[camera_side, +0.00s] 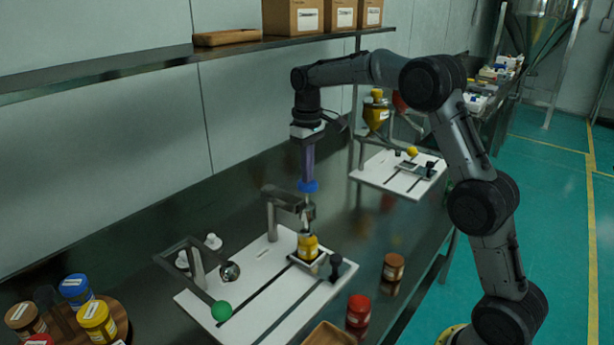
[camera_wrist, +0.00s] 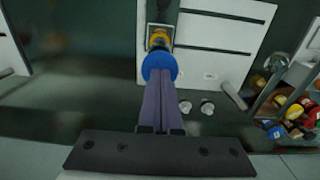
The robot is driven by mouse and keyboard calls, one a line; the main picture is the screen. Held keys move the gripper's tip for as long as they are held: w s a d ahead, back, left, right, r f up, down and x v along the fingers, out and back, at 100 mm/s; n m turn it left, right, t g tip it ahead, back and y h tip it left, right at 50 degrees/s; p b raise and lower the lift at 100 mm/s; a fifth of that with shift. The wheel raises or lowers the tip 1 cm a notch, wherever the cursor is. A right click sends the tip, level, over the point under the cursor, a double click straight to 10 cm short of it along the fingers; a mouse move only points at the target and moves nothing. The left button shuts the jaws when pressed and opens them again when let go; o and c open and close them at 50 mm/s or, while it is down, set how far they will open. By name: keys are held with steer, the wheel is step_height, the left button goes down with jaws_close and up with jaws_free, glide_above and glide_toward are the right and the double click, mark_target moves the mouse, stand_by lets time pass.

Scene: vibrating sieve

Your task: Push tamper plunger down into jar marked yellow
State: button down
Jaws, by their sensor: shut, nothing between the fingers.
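The jar marked yellow (camera_side: 308,246) stands in a square holder on the white board, under the tamper stand (camera_side: 272,212). The tamper plunger has a blue round knob (camera_side: 308,186) on top, and its lower end is over the jar. My gripper (camera_side: 307,178) is shut, with its long purple fingers pointing down at the knob and their tips at or just above it. In the wrist view the fingers (camera_wrist: 160,88) reach to the blue knob (camera_wrist: 159,67), with the yellow jar (camera_wrist: 159,39) partly hidden behind it. Whether the tips touch the knob cannot be told.
A green ball-ended lever (camera_side: 221,310) is at the front left of the board (camera_side: 197,298). A red-lidded jar (camera_side: 358,311) and a brown jar (camera_side: 393,267) stand to the right. Several jars sit on a round wooden tray (camera_side: 121,320). A shelf (camera_side: 150,62) runs above.

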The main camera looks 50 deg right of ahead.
steer(key=shift+f, duration=1.85)
steer(key=shift+r, duration=5.6)
